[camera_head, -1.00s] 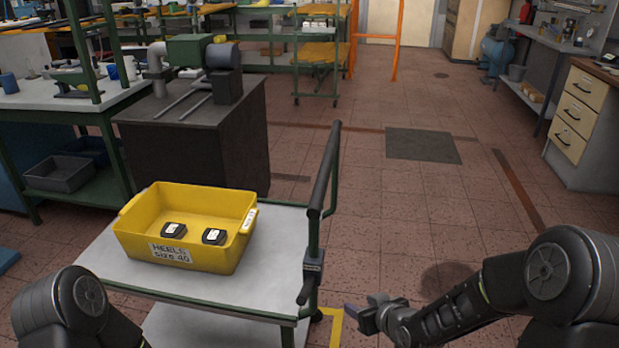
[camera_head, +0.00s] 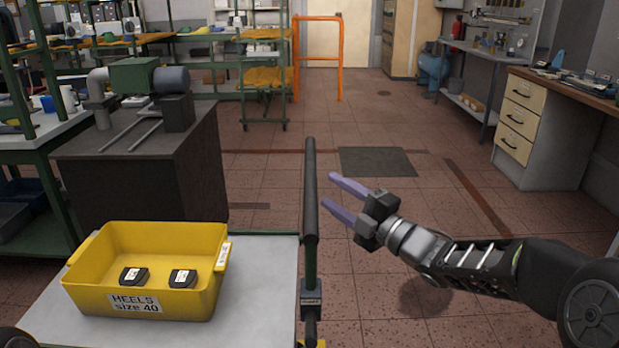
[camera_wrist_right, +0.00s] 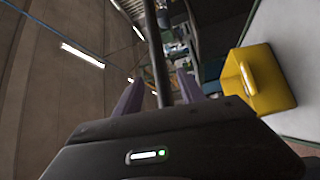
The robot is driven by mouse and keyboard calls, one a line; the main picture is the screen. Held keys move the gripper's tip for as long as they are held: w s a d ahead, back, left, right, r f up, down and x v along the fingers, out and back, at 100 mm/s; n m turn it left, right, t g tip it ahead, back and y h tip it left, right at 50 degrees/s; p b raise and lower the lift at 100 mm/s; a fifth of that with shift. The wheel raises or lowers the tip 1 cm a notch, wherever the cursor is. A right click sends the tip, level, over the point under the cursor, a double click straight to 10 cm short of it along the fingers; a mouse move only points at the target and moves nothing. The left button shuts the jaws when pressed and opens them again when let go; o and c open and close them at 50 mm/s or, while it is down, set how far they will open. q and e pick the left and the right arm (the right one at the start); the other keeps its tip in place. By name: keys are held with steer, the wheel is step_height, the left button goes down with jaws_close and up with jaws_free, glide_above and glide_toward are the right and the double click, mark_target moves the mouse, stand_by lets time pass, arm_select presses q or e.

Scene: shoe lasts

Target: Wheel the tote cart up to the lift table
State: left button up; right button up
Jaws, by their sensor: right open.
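The tote cart has a pale grey top (camera_head: 255,290) with a green frame, and a black handle bar (camera_head: 310,205) stands along its right side. A yellow tote (camera_head: 195,298) labelled HEELS size 40 sits on it, holding two dark blocks. My right gripper (camera_head: 335,192) is open, to the right of the bar, with its purple fingers pointing toward it. In the right wrist view the bar (camera_wrist_right: 156,55) lines up with the gap between the fingers; nothing is gripped. My left gripper is out of view. I cannot pick out the lift table.
A dark cabinet (camera_head: 140,165) with a machine on top stands behind the cart at left. An orange frame (camera_head: 318,57) stands at the back. A drawer unit (camera_head: 545,130) is at right. The tiled floor around the dark floor patch (camera_head: 377,161) is clear.

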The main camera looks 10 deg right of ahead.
mark_target(310, 177)
steer(key=x, duration=0.7)
steer(key=shift+w+a, duration=0.2)
steer(key=shift+w, duration=0.1)
jaws_close()
stand_by(1.2)
